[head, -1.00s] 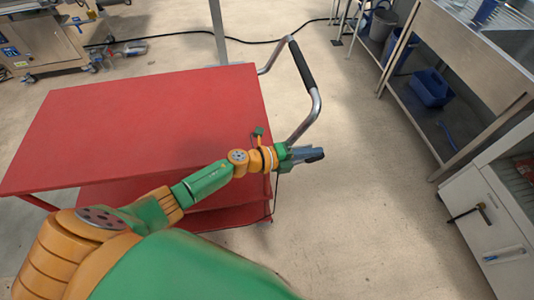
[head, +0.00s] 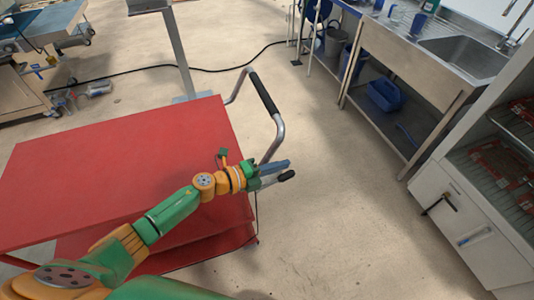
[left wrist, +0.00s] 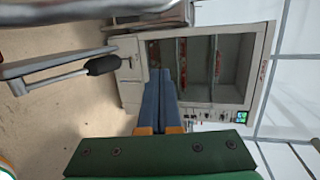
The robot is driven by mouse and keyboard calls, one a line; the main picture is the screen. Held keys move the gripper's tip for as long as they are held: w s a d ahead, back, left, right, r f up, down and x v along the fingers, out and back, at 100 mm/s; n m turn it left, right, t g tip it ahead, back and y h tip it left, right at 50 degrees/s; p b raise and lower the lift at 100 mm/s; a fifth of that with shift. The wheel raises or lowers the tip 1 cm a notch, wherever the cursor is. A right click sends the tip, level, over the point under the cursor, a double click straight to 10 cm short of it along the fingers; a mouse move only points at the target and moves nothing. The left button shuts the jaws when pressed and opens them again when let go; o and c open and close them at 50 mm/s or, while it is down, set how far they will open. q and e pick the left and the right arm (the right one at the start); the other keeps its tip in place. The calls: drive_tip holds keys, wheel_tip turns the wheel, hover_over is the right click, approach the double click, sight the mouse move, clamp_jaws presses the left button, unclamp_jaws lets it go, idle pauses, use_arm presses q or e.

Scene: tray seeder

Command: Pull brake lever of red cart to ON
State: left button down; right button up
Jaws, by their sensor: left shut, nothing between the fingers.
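The red cart (head: 110,150) stands at the left of the head view, with a bent metal push handle (head: 276,135) at its right end. The brake lever, a thin metal rod with a black grip (head: 287,175), sticks out below the handle; it also shows left of the fingers in the left wrist view (left wrist: 104,65). My left gripper (head: 280,165) is shut and empty, its blue fingers (left wrist: 160,100) close beside the black grip, not around it. Whether they touch cannot be told. The lever's base is partly hidden by my gripper in the head view. My right gripper is not in view.
A steel sink bench (head: 405,75) with a blue crate (head: 385,94) on its lower shelf stands at the upper right. A white cabinet (head: 452,218) stands at the right. Open floor (head: 330,200) lies between cart and cabinet. A cable (head: 215,70) crosses the floor behind.

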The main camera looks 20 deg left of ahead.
use_arm(q)
wheel_tip(320, 180, up, 7)
drive_tip(key=s+a+p, duration=0.1)
drive_tip(key=s+p, duration=0.1)
drive_tip(key=shift+s+a+p, duration=0.2)
drive_tip(key=shift+a+p, duration=0.1)
drive_tip(key=shift+p, duration=0.05)
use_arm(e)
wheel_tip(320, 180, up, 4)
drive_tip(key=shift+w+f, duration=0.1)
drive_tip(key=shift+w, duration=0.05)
use_arm(q)
drive_tip(key=shift+w, duration=0.1)
